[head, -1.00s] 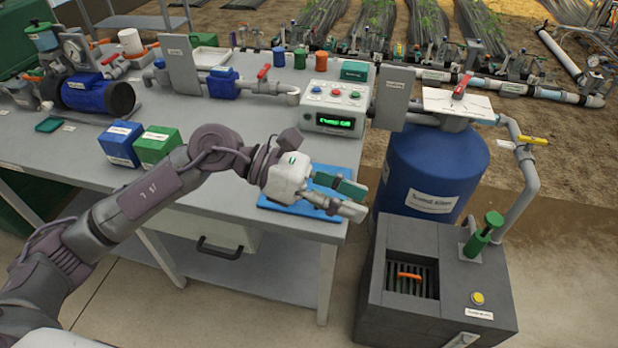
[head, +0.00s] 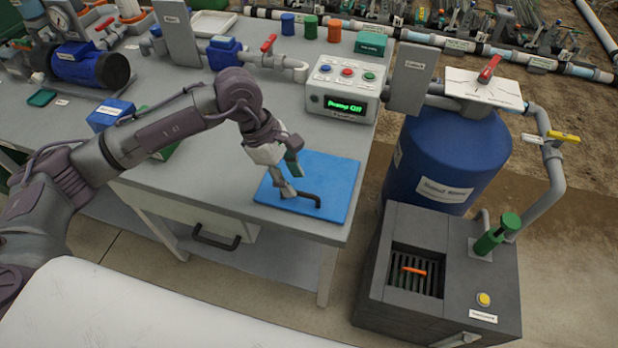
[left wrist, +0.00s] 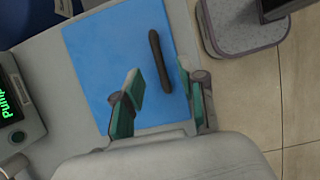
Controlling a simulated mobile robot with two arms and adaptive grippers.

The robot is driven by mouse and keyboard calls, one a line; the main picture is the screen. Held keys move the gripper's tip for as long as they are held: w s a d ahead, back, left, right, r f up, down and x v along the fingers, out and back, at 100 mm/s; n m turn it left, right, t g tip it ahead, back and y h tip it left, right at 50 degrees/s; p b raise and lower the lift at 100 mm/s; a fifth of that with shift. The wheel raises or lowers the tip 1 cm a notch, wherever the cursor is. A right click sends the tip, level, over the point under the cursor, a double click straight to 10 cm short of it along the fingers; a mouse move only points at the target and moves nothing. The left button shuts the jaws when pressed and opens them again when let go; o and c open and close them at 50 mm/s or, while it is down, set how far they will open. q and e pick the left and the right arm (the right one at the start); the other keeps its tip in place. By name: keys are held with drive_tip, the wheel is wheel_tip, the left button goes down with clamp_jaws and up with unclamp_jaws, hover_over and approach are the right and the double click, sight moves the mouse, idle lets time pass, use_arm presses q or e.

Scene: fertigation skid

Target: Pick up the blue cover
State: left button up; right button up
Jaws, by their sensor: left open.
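The blue cover (head: 335,178) is a flat blue panel with a dark bar handle (head: 308,198), lying at the table's front right corner. The cover also shows in the left wrist view (left wrist: 95,60), with its handle (left wrist: 159,60) running lengthwise. My left gripper (head: 292,178) points down over the cover, close to the handle. In the left wrist view its green-padded fingers (left wrist: 160,82) are apart, with the lower part of the handle between them in the picture. Whether they touch it I cannot tell. My right gripper does not show.
The control box (head: 345,88) with a lit display stands behind the cover. The blue tank (head: 450,150) and dark grey box (head: 440,270) stand right of the table. A blue box (head: 108,115) sits left, partly behind my arm. A drawer handle (head: 216,238) is below the tabletop.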

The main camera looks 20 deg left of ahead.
sight(300, 193)
use_arm(q)
drive_tip(key=shift+s+d+f+p, duration=0.1)
drive_tip(key=shift+d+f+p, duration=0.2)
drive_tip(key=shift+f, duration=0.3)
drive_tip(key=x, duration=0.3)
drive_tip(key=shift+f+p, duration=0.3)
drive_tip(key=shift+p, duration=0.05)
drive_tip(key=shift+d+f, duration=0.1)
drive_tip(key=shift+f, duration=0.1)
drive_tip(key=c, duration=0.7)
clamp_jaws()
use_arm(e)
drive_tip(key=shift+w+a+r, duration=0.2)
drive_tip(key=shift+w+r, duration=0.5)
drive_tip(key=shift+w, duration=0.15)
